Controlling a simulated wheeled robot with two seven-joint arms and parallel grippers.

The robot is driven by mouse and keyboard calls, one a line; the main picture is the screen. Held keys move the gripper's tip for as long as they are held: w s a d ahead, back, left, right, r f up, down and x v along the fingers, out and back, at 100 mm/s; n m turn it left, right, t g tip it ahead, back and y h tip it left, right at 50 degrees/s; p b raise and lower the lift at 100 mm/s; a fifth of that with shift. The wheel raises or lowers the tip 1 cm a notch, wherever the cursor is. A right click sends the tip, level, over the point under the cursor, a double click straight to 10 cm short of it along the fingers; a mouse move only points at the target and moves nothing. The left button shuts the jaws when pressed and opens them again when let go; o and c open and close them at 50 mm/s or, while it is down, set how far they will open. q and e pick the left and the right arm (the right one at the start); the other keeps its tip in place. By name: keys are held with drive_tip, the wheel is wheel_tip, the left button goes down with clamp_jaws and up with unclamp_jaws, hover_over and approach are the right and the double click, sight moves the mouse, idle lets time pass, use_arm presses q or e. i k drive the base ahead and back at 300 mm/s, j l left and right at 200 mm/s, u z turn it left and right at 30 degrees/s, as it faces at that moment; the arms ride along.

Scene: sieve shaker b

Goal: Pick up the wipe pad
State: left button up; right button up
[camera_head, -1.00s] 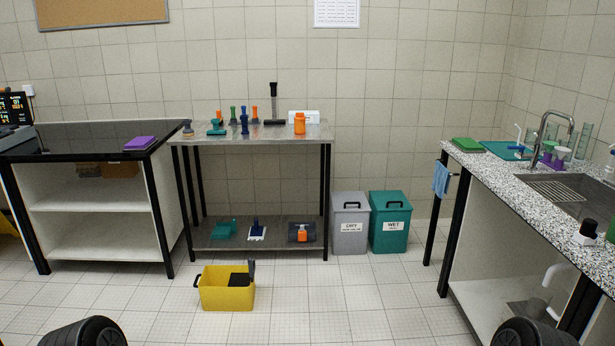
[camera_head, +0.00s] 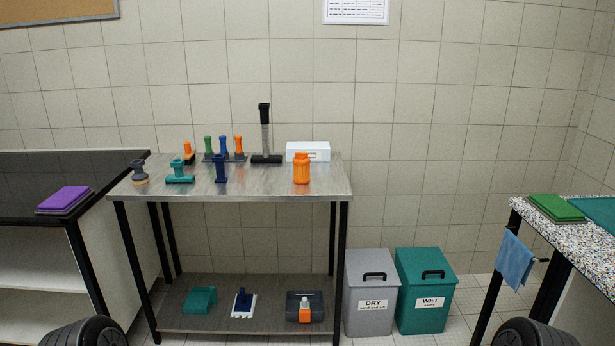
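No object is labelled as the wipe pad, and I cannot tell for sure which one it is. A purple pad-like stack (camera_head: 64,199) lies flat on the black counter at the left. A green pad-like stack (camera_head: 557,207) lies on the speckled counter at the right. A blue tool with a flat white base (camera_head: 243,302) stands on the lower shelf of the steel table. Neither of my grippers is in view; only dark rounded parts of my own body show at the two bottom corners.
The steel table (camera_head: 270,189) holds several brushes and scrapers, an orange bottle (camera_head: 301,169) and a white box (camera_head: 308,151). A grey DRY bin (camera_head: 371,294) and a teal WET bin (camera_head: 425,290) stand right of it. A blue cloth (camera_head: 514,259) hangs from the right counter.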

sight(305, 305)
drive_tip(key=i, duration=0.4)
drive_tip(key=i+l, duration=0.55)
drive_tip(key=i, duration=0.15)
drive_tip(key=i+l, duration=0.6)
drive_tip(key=i, duration=0.15)
drive_tip(key=i+l, duration=0.55)
drive_tip(key=i, duration=0.15)
